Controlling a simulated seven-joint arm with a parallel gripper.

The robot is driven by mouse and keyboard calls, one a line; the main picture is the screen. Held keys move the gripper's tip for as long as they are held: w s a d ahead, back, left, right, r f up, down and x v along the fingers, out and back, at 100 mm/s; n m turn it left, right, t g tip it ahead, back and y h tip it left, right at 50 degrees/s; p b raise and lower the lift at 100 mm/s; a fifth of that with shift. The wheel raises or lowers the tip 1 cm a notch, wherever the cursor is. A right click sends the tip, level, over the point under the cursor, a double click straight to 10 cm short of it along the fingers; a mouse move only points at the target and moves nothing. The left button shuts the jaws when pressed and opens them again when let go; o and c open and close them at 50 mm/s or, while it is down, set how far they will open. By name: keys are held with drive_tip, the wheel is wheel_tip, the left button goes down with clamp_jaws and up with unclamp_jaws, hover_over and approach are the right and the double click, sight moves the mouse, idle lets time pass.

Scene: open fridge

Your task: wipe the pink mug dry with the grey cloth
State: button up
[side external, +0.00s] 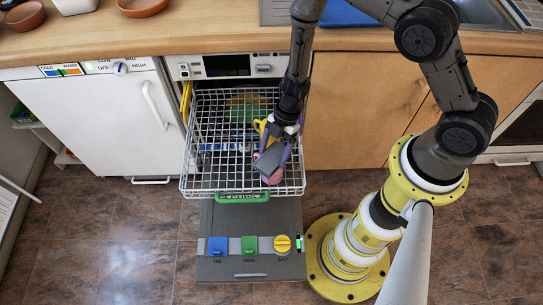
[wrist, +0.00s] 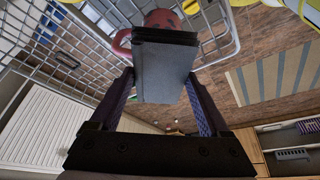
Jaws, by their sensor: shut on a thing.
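My gripper (side external: 284,143) is shut on the grey cloth (side external: 268,162), over the front right part of the wire rack (side external: 215,185). In the wrist view the folded cloth (wrist: 165,80) sits between the two purple fingers of my gripper (wrist: 161,80). The pink mug (side external: 274,180) is at the rack's front, just beyond the cloth and partly hidden by it. In the wrist view the mug's rim and side (wrist: 160,18) show past the cloth's dark edge, with its handle to the left. I cannot tell whether cloth and mug touch.
The rack is pulled out of an open dishwasher, above its lowered door (side external: 245,222). Something yellow (side external: 260,127) is in the rack close to my gripper. Rack wires surround the mug. Bowls stand on the counter.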

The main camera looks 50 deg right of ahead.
drive_tip(key=shift+s+a, duration=0.25)
drive_tip(key=shift+a, duration=0.45)
drive_tip(key=shift+s+a, duration=0.25)
drive_tip(key=shift+a, duration=0.4)
drive_tip(key=d, duration=0.1)
drive_tip(key=w+d, duration=0.1)
drive_tip(key=d, duration=0.1)
drive_tip(key=shift+d, duration=0.1)
drive_tip(key=shift+s+a, duration=0.25)
drive_tip(key=shift+a, duration=0.55)
drive_tip(key=shift+s+a, duration=0.25)
drive_tip(key=shift+a, duration=0.55)
drive_tip(key=d, duration=0.1)
drive_tip(key=w+d, duration=0.1)
drive_tip(key=d, duration=0.1)
drive_tip(key=shift+d, duration=0.1)
drive_tip(key=shift+r, duration=4.05)
